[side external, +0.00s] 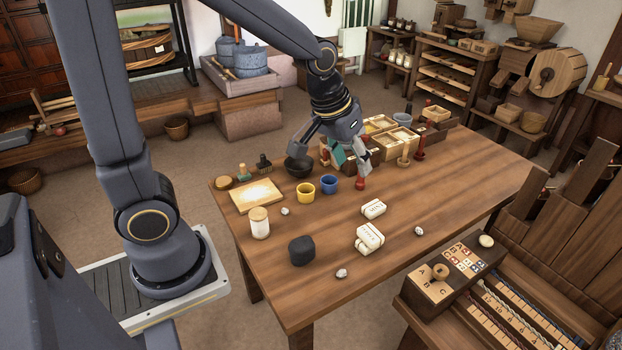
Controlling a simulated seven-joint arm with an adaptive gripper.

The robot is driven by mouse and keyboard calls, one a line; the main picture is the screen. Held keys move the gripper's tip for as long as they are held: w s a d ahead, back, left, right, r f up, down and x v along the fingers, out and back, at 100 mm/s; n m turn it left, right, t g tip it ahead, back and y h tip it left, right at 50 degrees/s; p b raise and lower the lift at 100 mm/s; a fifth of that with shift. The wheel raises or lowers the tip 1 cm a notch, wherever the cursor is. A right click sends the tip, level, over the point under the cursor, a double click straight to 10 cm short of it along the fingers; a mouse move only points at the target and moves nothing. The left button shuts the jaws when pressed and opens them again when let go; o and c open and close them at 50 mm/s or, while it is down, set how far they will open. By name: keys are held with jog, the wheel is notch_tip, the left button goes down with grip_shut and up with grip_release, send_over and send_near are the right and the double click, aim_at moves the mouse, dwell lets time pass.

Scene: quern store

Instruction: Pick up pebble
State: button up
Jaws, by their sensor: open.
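Three small pale grey pebble-like stones lie apart on the wooden table (480,185). One pebble (285,211) is near the wooden board, one pebble (342,273) is near the front edge, and one pebble (419,230) is to the right of the white packets. My gripper (330,160) is open above the back part of the table, its fingers spread and pointing down. It is behind all three stones in the picture and apart from them. A teal item (338,154) shows between the fingers; I cannot tell whether it touches them.
Around my gripper stand a dark bowl (299,166), a yellow cup (306,192), a blue cup (329,184) and wooden boxes (392,146). Further forward are a jar (259,222), a black rounded object (301,251) and white packets (368,238). The table's right side is clear.

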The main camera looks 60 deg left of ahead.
notch_tip(320, 180, down, 9)
jog(key=w+g, duration=0.2)
jog(key=g, duration=0.2)
send_over(342, 271)
notch_tip(342, 271, down, 8)
jog(key=f, duration=0.9)
jog(key=shift+s+f, duration=0.25)
jog(key=shift+f, duration=0.1)
jog(key=shift+w+f, duration=0.15)
jog(key=shift+f, duration=1.35)
jog(key=shift+w+f, duration=0.15)
jog(key=shift+f, duration=1.3)
jog(key=c, duration=0.9)
jog(key=shift+r, duration=0.15)
notch_tip(342, 271, up, 10)
